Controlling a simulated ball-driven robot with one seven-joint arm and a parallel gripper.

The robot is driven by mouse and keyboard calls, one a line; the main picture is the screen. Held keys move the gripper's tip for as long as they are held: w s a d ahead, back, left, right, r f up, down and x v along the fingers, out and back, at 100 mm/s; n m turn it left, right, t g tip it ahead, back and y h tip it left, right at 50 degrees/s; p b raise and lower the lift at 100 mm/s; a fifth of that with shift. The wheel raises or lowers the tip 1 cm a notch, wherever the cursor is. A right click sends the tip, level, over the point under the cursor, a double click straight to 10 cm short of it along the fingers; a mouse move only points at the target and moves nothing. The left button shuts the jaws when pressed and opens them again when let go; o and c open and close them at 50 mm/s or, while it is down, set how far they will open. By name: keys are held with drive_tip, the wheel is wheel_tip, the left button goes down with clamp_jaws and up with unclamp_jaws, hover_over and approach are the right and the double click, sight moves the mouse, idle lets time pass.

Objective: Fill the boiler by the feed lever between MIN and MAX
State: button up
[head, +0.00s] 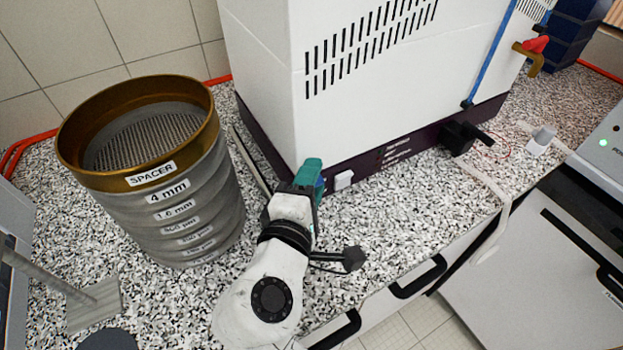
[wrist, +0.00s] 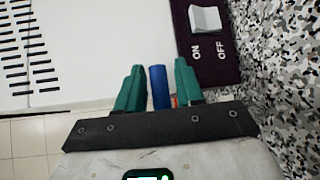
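The boiler appears to be the large white cabinet (head: 365,75) with vent slots and a dark purple base; it also shows in the wrist view (wrist: 90,60). A blue level strip (head: 490,55) runs up its right part; MIN and MAX marks cannot be read. A black lever (head: 470,136), probably the feed lever, sticks out low on the right. My gripper (head: 312,172) is by the cabinet's lower front, left of the lever and apart from it. Its green fingers (wrist: 160,85) stand apart. A blue cylinder (wrist: 159,87) shows between them with narrow gaps; whether it is a part is unclear.
A white ON/OFF switch (wrist: 204,18) is on the base, near my gripper. A red-handled brass tap (head: 530,52) is at the upper right. A sieve stack (head: 185,215) stands left. The speckled counter (head: 400,205) is mostly clear in front of the cabinet.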

clamp_jaws()
drive_tip(key=shift+s, duration=0.1)
drive_tip(key=shift+s+d+r+m+g+h+p, duration=0.15)
drive_tip(key=shift+m+h+p, duration=0.1)
drive_tip(key=shift+m+h, duration=0.25)
drive_tip(key=shift+s+a+f+m+g+h+p, duration=0.1)
drive_tip(key=shift+m+g+h+p, duration=0.2)
drive_tip(key=shift+h, duration=0.35)
drive_tip(key=shift+s+d+r+m+g+h+p, duration=0.1)
drive_tip(key=shift+m+h+p, duration=0.15)
drive_tip(key=shift+m+h, duration=0.3)
drive_tip(key=shift+s+d+m+g+h+p, duration=0.15)
drive_tip(key=shift+s+m+g+h+p, duration=0.2)
drive_tip(key=shift+m+g+h, duration=0.55)
drive_tip(key=shift+s+d+m+g+h+p, duration=0.1)
drive_tip(key=shift+s+m+g+h+p, duration=0.3)
drive_tip(key=shift+m+h, duration=0.8)
drive_tip(key=shift+f+g+h, duration=0.2)
drive_tip(key=shift+g+h, duration=0.05)
drive_tip(key=shift+h, duration=0.05)
drive_tip(key=shift+o, duration=0.9)
unclamp_jaws()
